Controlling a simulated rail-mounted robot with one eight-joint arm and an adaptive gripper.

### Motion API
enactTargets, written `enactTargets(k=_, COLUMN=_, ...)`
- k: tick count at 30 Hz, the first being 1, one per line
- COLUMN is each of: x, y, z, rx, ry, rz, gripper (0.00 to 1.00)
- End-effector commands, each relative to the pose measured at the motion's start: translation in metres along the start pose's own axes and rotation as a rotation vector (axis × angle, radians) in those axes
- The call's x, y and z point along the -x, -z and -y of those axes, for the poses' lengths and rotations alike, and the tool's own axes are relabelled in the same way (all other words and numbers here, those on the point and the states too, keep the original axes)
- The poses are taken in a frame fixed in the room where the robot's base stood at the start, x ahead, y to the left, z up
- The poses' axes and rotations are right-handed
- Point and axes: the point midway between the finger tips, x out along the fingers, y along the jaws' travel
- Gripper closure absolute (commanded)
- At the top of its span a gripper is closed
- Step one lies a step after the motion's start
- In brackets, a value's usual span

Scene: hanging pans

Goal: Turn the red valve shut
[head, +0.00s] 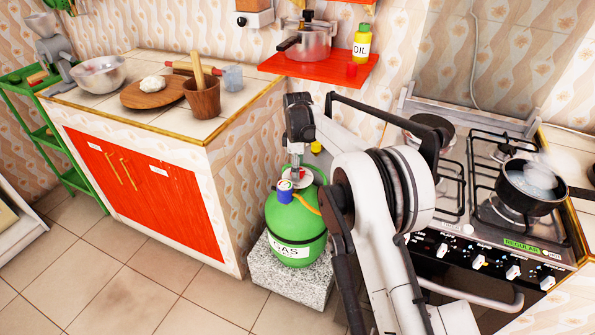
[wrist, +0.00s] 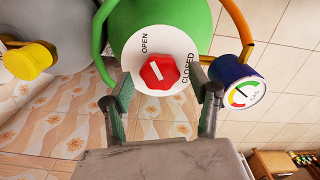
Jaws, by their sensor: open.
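The red valve (wrist: 160,72) is a faceted knob with a white line, centred on a white dial (wrist: 134,58) marked OPEN and CLOSED. The line tilts toward the OPEN side. The dial sits on the green gas cylinder (head: 297,228), which also shows in the wrist view (wrist: 170,14). My gripper (wrist: 166,90) is open, with one finger on each side of the knob's lower part and gaps between fingers and knob. In the head view my gripper (head: 297,172) is over the cylinder's top and mostly hides the knob.
A blue-rimmed pressure gauge (wrist: 238,86) and an orange hose (wrist: 243,30) are close to the right finger. The cylinder stands on a speckled block (head: 280,280) between the red-doored counter (head: 150,190) and the stove (head: 465,225). A steaming pan (head: 530,187) is on the stove.

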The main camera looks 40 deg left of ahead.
Motion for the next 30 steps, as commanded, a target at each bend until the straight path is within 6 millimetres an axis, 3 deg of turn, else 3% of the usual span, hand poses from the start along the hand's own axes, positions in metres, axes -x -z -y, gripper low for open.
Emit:
enactTargets(k=13, x=-0.0100, y=-0.0001, z=0.0002, rx=0.000, ry=0.000, rz=0.000, gripper=0.43)
enactTargets(k=23, x=-0.0098, y=-0.0001, z=0.0001, rx=0.000, ry=0.000, rz=0.000, gripper=0.87)
enactTargets(k=30, x=-0.0099, y=-0.0001, z=0.0001, rx=-0.017, ry=0.000, rz=0.000, gripper=0.89)
